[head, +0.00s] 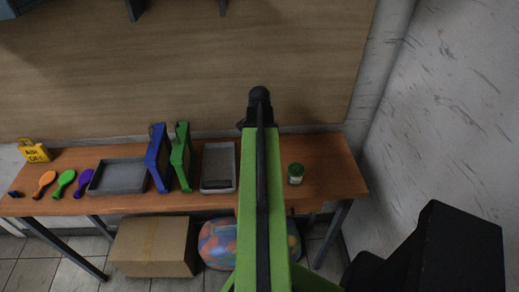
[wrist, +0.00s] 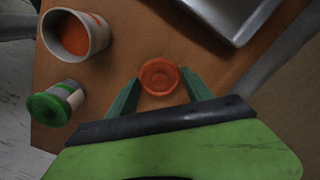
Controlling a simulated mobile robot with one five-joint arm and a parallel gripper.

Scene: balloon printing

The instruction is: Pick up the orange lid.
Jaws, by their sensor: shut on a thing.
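The orange lid (wrist: 159,77) is a small round disc with a raised rim, seen in the wrist view between the two green fingertips of my gripper (wrist: 159,78). My gripper is shut on the lid, one finger at each side of it. The wood tabletop lies behind the lid; I cannot tell how far the lid is above it. In the head view my green arm hides the lid and the fingers.
An open white cup with orange inside (wrist: 76,36) and a green-lidded jar (wrist: 57,104) stand left of my gripper. A grey tray (wrist: 235,14) lies beyond it. Blue (head: 158,158) and green (head: 182,157) frames stand on the table, with balloon-shaped pieces further left.

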